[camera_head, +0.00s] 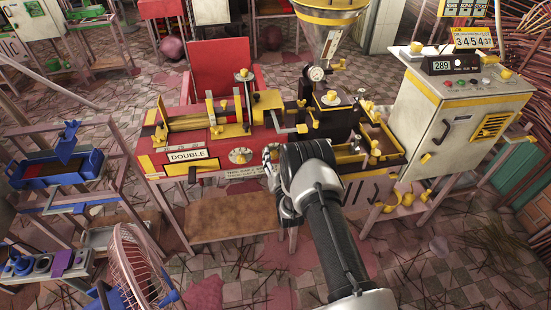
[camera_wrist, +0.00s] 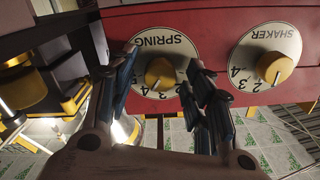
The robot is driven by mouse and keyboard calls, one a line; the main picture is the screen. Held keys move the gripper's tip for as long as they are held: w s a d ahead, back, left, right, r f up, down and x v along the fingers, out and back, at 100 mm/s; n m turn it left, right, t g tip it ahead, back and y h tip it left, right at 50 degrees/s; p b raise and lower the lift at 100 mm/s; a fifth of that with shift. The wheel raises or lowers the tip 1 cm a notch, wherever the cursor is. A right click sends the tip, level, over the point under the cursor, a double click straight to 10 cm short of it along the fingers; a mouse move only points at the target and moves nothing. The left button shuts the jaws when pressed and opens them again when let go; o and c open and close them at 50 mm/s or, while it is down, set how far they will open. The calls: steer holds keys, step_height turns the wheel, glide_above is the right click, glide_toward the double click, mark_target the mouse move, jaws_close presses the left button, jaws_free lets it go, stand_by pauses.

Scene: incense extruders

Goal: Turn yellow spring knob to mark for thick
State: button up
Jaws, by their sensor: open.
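The yellow spring knob (camera_wrist: 160,73) sits in the middle of a round white dial (camera_wrist: 150,44) marked SPRING, upside down in the wrist view. My gripper (camera_wrist: 163,67) is open, with one finger on each side of the knob; contact is not clear. In the head view my gripper (camera_head: 271,156) is at the front of the red machine (camera_head: 215,139), hiding the spring dial. A small lettered plate (camera_head: 243,173) below is too small to read.
A similar SHAKER dial (camera_wrist: 248,58) with a yellow knob (camera_wrist: 274,67) lies close to the right in the wrist view. A yellow-edged tray (camera_head: 352,157) and a grey control cabinet (camera_head: 445,115) stand right of my arm. A pink fan (camera_head: 140,262) stands front left.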

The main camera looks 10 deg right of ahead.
steer(key=s, duration=1.2)
stand_by(0.3)
steer(key=w+r+n+g, duration=0.1)
steer(key=w+r+g, duration=0.35)
steer(key=r, duration=0.85)
steer(key=s+r+g, duration=0.2)
steer(key=s+r, duration=0.3)
steer(key=r, duration=0.6)
steer(key=s+r+n+g, duration=0.1)
steer(key=s+r+g, duration=0.2)
steer(key=s, duration=1.4)
steer(key=s+r+n+g, duration=0.1)
steer(key=s+r+g, duration=0.3)
steer(key=s, duration=1.3)
steer(key=shift+s+r+n, duration=0.3)
steer(key=shift+s+r, duration=0.1)
steer(key=shift+r, duration=0.25)
